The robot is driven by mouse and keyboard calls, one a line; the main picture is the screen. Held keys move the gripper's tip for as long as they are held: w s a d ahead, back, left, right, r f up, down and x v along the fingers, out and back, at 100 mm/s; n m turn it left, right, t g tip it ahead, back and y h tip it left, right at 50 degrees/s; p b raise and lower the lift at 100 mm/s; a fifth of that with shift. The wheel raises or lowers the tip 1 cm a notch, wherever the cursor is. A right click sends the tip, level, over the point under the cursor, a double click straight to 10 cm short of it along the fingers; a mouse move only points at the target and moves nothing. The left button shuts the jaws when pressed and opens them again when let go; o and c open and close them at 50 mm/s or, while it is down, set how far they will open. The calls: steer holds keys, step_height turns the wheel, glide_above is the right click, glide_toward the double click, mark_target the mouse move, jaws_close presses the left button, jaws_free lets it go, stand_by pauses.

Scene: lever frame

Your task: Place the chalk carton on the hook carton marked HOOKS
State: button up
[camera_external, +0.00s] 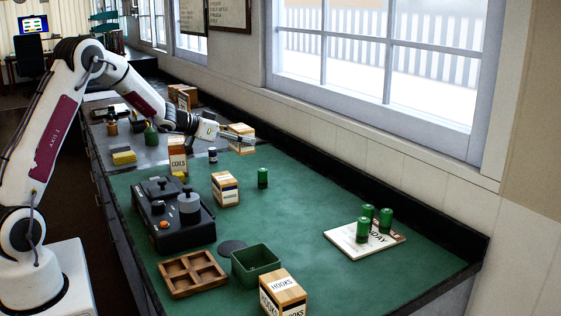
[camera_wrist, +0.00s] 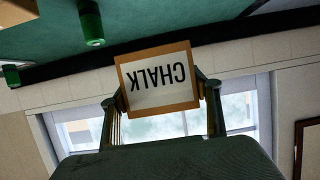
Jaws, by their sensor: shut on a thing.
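The chalk carton (camera_wrist: 157,77) is between my gripper's fingers (camera_wrist: 160,92) in the wrist view. Its white CHALK label faces the camera and reads upside down. In the external view the tan chalk carton (camera_external: 241,129) is at the far end of the green bench top, with my gripper (camera_external: 236,138) shut on it. I cannot tell how far above the bench it is. The hook carton marked HOOKS (camera_external: 283,290) stands at the near end of the bench, cut by the frame's bottom edge. Its visible top is bare.
A black device (camera_external: 170,215), green tray (camera_external: 256,264), wooden divided tray (camera_external: 193,273) and another carton (camera_external: 225,189) stand between. A COILS carton (camera_external: 178,155) is left of my gripper.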

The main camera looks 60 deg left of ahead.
steer(key=d+r+m+g+h, duration=0.1)
steer(key=d+r+m+h, duration=0.15)
steer(key=d, duration=1.15)
steer(key=d+r+m+g+h, duration=0.1)
steer(key=d+r+m+h, duration=0.2)
steer(key=d, duration=1)
steer(key=d+r+m+g+h, duration=0.1)
steer(key=d+m+h, duration=0.25)
steer(key=d, duration=1.05)
steer(key=s+d+r+m+g+h, duration=0.1)
steer(key=s+d+m+g+h, duration=0.15)
steer(key=s+d, duration=0.4)
steer(key=s+d+r+m+g+h, duration=0.1)
steer(key=s+d+m+g, duration=0.2)
steer(key=d, duration=0.7)
steer(key=s+d+m+g, duration=0.2)
steer(key=s, duration=0.4)
steer(key=s+d+m+g+h, duration=0.1)
steer(key=s+g, duration=0.2)
steer(key=s, duration=0.2)
steer(key=shift+s+d+f+m, duration=0.35)
steer(key=shift+s+f, duration=0.05)
steer(key=shift+f, duration=0.1)
steer(key=shift+f, duration=3.05)
